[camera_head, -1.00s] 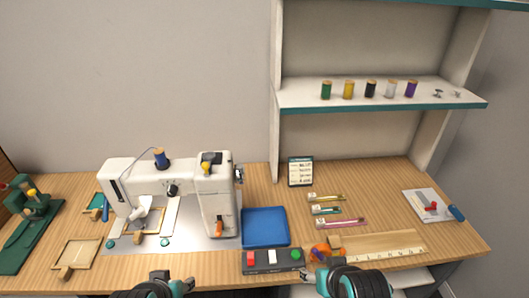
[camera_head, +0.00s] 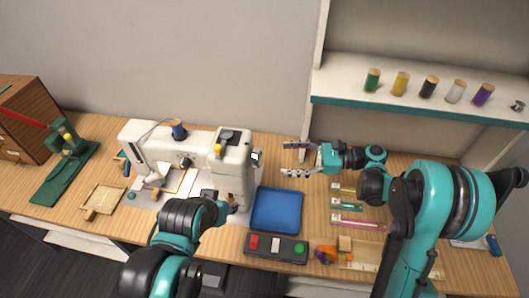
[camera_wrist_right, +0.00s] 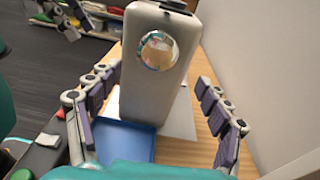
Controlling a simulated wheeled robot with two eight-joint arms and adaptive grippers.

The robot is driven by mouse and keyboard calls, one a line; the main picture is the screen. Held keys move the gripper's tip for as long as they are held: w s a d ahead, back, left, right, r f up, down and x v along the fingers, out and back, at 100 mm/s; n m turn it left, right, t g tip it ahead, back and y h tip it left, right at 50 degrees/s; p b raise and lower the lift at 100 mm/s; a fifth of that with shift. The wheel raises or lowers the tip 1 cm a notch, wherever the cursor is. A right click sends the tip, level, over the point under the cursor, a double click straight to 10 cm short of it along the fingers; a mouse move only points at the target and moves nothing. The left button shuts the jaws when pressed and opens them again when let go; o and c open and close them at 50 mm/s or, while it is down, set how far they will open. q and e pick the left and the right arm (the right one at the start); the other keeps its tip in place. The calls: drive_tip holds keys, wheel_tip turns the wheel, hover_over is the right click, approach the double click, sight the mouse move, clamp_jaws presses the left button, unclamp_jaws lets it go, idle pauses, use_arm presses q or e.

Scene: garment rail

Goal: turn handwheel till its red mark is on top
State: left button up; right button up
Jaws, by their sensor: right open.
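The handwheel (camera_head: 256,158) is a small pale disc on the right end of the white sewing machine (camera_head: 232,165). In the right wrist view the handwheel (camera_wrist_right: 158,50) is a shiny round disc facing me, high on the machine's end. I cannot make out a red mark on it. My right gripper (camera_head: 297,159) is open and empty, to the right of the handwheel and apart from it. In its wrist view the fingers (camera_wrist_right: 155,112) stand wide on both sides of the machine's end. My left gripper (camera_head: 222,208) is by the machine's front; its fingers are unclear.
A blue tray (camera_head: 277,209) lies right of the machine, below my right gripper. A control box (camera_head: 275,247) with a red and a green button is at the front edge. A shelf (camera_head: 420,100) with thread spools hangs over the back right. A green press (camera_head: 67,160) stands far left.

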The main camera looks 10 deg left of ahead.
sight(262, 156)
drive_tip(key=shift+m+g+y, duration=0.3)
drive_tip(key=shift+g+y, duration=0.3)
drive_tip(key=shift+y, duration=0.1)
drive_tip(key=a, duration=0.2)
drive_tip(key=a+b, duration=0.1)
drive_tip(key=a, duration=0.4)
drive_tip(key=shift+s+a+f+b, duration=0.15)
drive_tip(key=shift+s+a+b, duration=0.1)
drive_tip(key=shift+s+b, duration=0.05)
drive_tip(key=c, duration=1.2)
